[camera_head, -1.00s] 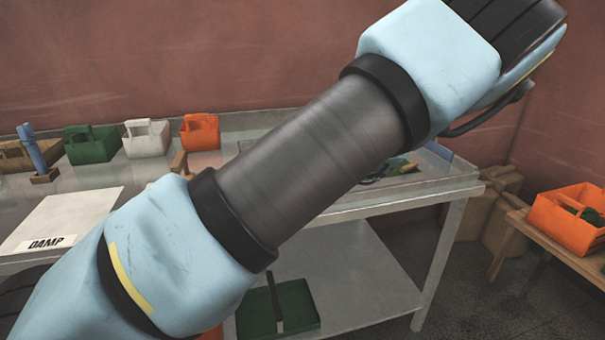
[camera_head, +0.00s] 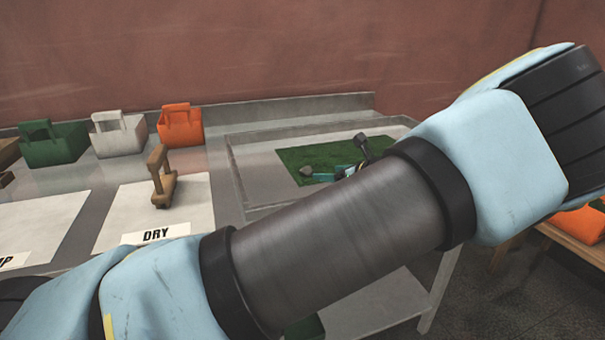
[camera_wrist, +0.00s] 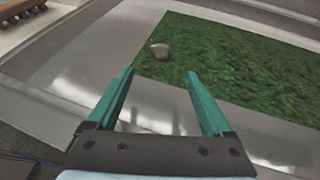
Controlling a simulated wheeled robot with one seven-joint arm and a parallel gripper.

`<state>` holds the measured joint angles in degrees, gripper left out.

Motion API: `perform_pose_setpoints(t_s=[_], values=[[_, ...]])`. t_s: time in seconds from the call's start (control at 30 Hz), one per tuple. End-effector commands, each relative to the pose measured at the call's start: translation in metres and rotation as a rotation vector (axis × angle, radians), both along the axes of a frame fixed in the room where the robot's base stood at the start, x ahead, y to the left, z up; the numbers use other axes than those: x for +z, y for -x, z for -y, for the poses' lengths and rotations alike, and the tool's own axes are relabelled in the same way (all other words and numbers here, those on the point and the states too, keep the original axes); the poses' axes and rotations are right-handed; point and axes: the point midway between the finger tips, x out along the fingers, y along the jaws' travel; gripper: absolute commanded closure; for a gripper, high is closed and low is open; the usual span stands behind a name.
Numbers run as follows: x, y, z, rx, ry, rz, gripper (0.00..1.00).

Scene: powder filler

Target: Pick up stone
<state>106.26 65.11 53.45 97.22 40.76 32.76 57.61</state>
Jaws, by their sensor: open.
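The stone (camera_wrist: 160,50) is a small grey-beige lump on the left part of a green mat (camera_wrist: 235,60) in the wrist view. In the head view the stone (camera_head: 306,172) lies on the green mat (camera_head: 330,156), left of my gripper's teal finger. My gripper (camera_wrist: 158,88) is open and empty, its two teal fingers apart. In the wrist view the stone shows beyond the fingertips, between their lines, and apart from them. In the head view my gripper (camera_head: 322,177) is partly hidden behind my forearm.
The mat lies in a shallow metal tray (camera_head: 236,170) with raised edges. To the left are a wooden stand (camera_head: 163,180) on the white DRY sheet (camera_head: 195,215), and an orange basket (camera_head: 181,124), a white basket (camera_head: 118,133) and a green basket (camera_head: 55,143). Another orange container (camera_head: 580,222) stands right.

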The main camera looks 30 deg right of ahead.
Motion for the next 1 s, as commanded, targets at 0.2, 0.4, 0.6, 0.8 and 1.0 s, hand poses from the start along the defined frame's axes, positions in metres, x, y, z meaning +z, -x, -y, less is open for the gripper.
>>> perform_pose_setpoints(t_s=[0.2,0.4,0.6,0.8,1.0], values=[[-0.01,-0.031,-0.006,0.003,-0.001,0.0,0.16],[-0.016,-0.044,-0.008,0.003,0.0,-0.001,0.16],[-0.027,-0.072,-0.012,0.003,-0.001,0.0,0.16],[-0.035,-0.087,-0.014,0.001,0.001,-0.001,0.16],[-0.036,-0.088,-0.014,0.002,0.002,-0.002,0.16]])
